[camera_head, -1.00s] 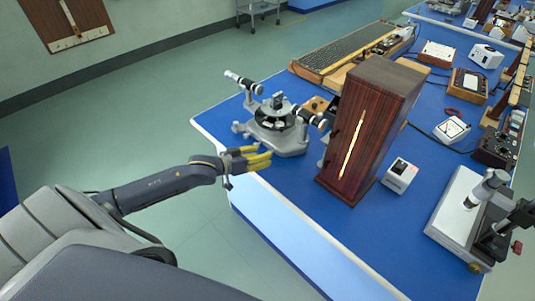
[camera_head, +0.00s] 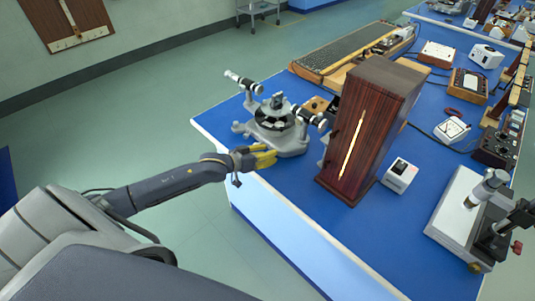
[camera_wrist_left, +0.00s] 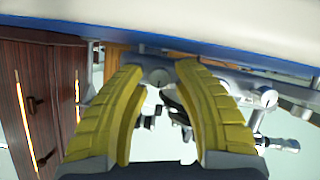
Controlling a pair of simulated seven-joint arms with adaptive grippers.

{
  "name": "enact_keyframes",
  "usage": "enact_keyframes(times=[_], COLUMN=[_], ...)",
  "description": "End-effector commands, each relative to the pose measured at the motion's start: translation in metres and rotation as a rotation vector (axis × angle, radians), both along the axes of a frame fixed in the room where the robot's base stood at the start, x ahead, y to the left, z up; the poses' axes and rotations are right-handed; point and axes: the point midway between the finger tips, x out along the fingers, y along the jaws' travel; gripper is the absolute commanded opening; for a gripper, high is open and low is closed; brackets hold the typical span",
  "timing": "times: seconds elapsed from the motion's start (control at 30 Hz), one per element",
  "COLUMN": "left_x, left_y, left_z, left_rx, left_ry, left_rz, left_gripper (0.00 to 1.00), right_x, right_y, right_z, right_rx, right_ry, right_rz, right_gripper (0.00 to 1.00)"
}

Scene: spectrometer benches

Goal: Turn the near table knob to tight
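The spectrometer (camera_head: 283,138) stands near the left corner of the blue bench, with a round dark table and two black-and-silver tubes. My left gripper (camera_head: 272,157), with yellow fingers, is at its near side by the bench edge. In the left wrist view the left gripper (camera_wrist_left: 158,72) is open, its fingertips spread apart. A small round grey knob (camera_wrist_left: 160,77) with a dark mark shows between the fingertips; I cannot tell whether they touch it. Another grey knob (camera_wrist_left: 268,97) is to the right of the fingers. My right gripper is not in view.
A tall dark wooden box (camera_head: 368,130) with a glowing slit stands just right of the spectrometer. A small white meter (camera_head: 399,175) and a white-based instrument (camera_head: 456,215) are further right. Floor is free left of the bench.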

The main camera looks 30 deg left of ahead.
Motion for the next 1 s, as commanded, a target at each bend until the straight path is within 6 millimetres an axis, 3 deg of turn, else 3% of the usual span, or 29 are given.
enact_keyframes(times=[0.03, 0.23, 0.73, 1.0], left_x=[-0.0001, -0.0001, 0.0005, 0.0003], left_y=[0.0000, 0.0000, 0.0000, -0.0014], left_z=[0.0000, -0.0001, 0.0013, 0.0022], left_rx=[0.000, 0.000, 0.012, 0.135], left_ry=[0.000, 0.000, -0.006, -0.045], left_rz=[0.000, 0.000, 0.001, 0.001], left_gripper=[0.22, 0.00, 0.00, 0.00], right_x=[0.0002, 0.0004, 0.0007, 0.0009], right_y=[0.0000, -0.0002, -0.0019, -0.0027], right_z=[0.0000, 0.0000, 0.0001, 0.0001], right_rx=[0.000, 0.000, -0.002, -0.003], right_ry=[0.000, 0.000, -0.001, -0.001], right_rz=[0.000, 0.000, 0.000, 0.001], right_gripper=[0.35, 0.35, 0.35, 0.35])
